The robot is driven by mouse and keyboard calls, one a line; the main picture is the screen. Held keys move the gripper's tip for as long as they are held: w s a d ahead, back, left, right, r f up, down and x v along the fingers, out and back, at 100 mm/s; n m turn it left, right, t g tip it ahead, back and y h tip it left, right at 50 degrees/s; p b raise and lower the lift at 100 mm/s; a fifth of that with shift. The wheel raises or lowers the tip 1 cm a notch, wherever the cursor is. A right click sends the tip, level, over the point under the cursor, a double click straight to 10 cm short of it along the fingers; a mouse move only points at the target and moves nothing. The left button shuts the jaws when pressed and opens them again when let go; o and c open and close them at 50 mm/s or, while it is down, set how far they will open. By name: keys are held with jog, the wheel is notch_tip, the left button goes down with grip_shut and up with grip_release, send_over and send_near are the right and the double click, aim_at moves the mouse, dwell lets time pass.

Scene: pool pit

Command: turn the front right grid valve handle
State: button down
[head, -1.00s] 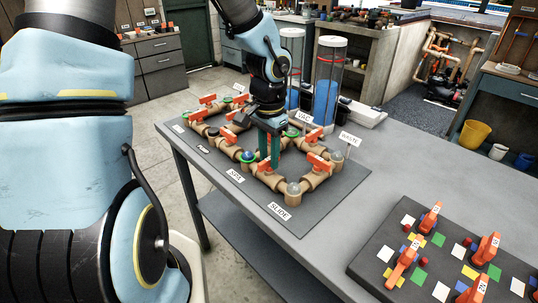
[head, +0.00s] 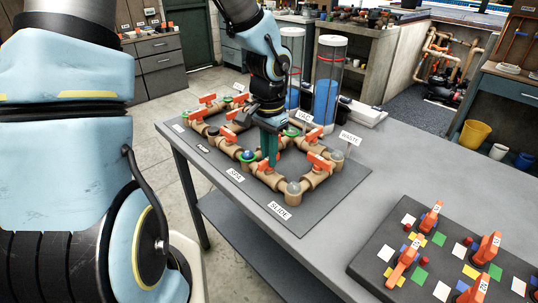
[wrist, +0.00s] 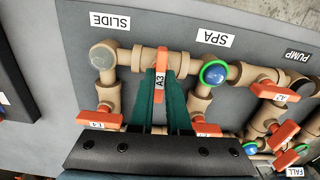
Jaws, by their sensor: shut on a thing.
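The front right valve handle is the orange one tagged A3 (wrist: 159,84), on the tan pipe between the SLIDE and SPA labels in the wrist view. It lies across its pipe. My gripper (wrist: 164,85) has its green fingers down over this handle and is shut on it. In the head view my gripper (head: 271,157) points straight down at the front pipe of the grid. The fingers hide much of the handle there. The SPA label (head: 235,175) and the SLIDE label (head: 280,211) lie in front of that pipe.
Other orange handles stand close by, including one (head: 320,162) to the right of my gripper and E4 (wrist: 98,119). Clear cylinders (head: 328,80) stand behind the grid. A board with orange handles (head: 432,217) lies at front right. Bare grey tabletop (head: 385,180) lies between.

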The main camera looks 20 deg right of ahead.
jog(key=n+b, duration=0.2)
jog(key=n, duration=0.2)
jog(key=shift+f+n, duration=0.15)
jog(key=shift+n, duration=0.15)
jog(key=n+b, duration=0.2)
jog(key=n, duration=0.2)
jog(key=shift+n, duration=0.3)
jog(key=n, duration=0.4)
jog(key=shift+b, duration=0.3)
jog(key=shift+n+p, duration=0.3)
jog(key=shift+n, duration=1.7)
jog(key=c, duration=0.9)
grip_release()
jog(key=shift+r, duration=0.2)
